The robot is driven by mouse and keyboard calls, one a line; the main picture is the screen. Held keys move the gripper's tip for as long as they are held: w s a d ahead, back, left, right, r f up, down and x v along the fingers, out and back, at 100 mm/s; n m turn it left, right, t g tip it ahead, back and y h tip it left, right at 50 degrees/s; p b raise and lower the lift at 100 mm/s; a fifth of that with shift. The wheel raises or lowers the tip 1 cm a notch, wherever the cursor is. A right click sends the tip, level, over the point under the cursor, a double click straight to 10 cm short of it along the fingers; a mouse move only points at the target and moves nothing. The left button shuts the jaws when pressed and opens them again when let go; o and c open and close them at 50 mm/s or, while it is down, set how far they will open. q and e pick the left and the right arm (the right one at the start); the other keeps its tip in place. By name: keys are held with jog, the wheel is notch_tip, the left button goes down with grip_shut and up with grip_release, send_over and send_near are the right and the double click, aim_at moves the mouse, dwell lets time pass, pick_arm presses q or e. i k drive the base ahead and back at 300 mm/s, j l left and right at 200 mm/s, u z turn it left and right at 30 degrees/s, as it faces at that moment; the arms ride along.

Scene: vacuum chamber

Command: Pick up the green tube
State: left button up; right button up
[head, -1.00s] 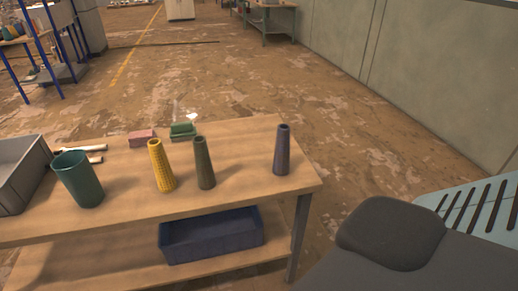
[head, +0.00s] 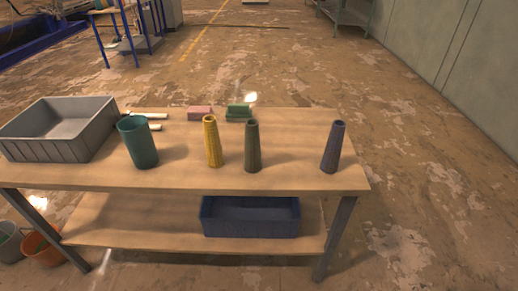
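A dark olive-green tube (head: 253,146) stands upright on the wooden table (head: 190,178), near the middle. A yellow ribbed tube (head: 212,141) stands close to its left. A dark purple-blue tube (head: 333,147) stands apart on the right, near the table's right end. A wider teal-green cup (head: 138,144) stands left of the yellow tube, its open top facing up. Neither of my grippers shows in the head view.
A grey bin (head: 60,130) sits on the table's left end. Pink (head: 200,113) and green (head: 239,113) blocks lie at the back edge, with white-handled items (head: 150,116) near the cup. A blue bin (head: 250,217) rests on the lower shelf. Buckets (head: 42,248) stand on the floor at left.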

aim_at(253, 163)
jog(key=k+j, duration=0.1)
jog(key=k, duration=0.85)
